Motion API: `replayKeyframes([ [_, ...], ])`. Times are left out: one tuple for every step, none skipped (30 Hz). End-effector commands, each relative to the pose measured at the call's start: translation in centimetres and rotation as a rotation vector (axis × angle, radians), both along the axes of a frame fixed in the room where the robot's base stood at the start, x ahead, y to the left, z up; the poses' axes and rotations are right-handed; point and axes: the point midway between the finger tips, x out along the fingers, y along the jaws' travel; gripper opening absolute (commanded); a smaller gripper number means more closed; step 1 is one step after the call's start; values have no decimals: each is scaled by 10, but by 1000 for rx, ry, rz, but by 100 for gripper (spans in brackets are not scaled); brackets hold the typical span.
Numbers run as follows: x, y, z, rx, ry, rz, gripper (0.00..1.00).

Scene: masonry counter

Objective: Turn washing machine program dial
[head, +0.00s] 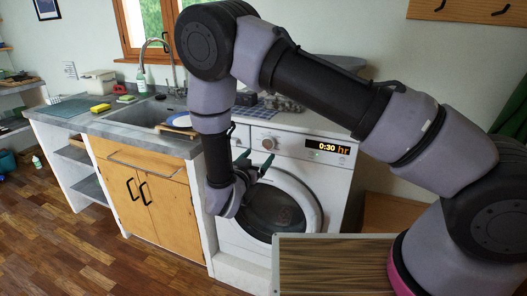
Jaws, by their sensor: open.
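The white washing machine (339,181) stands under the counter, right of the wooden cabinet. Its round program dial (269,143) shows on the upper front panel, left of the lit display (328,148) reading "0:30 hr". The round glass door (280,208) is below the panel and looks closed. My gripper (256,162) is in front of the machine, just below and left of the dial in the picture. Its dark fingers are apart and nothing shows between them. I cannot tell how far the fingers are from the panel.
The counter holds a sink (145,113), a yellow sponge (100,108), a green bottle (141,79) and a plate (179,120). A wooden cabinet (147,186) stands left of the machine. A wood-topped surface (333,262) is in the right foreground. The floor at left is clear.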

Motion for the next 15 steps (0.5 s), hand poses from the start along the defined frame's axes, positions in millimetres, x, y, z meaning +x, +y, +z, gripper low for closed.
replayKeyframes([
  [-10, 4, 0, 0, 0, 2, 93],
  [-14, 6, 0, -1, 0, 3, 93],
  [-20, 8, 0, -1, 0, 2, 93],
  [-23, 9, 0, -1, 0, 2, 93],
  [-27, 10, 0, -1, 0, 1, 93],
  [-30, 11, 0, -1, 0, 0, 93],
  [-33, 12, 0, -1, 0, 0, 93],
  [-34, 13, 0, -1, 0, 0, 93],
  [-36, 13, 0, -1, 0, 0, 93],
  [-37, 13, 0, -1, 0, 0, 93],
  [-37, 13, 0, -1, 0, 0, 93],
  [-38, 14, 0, -1, 0, -1, 93],
  [-38, 13, 0, -1, 0, -1, 93],
  [-38, 13, 0, -1, 0, -1, 93],
  [-38, 13, 0, -1, 0, -1, 93],
])
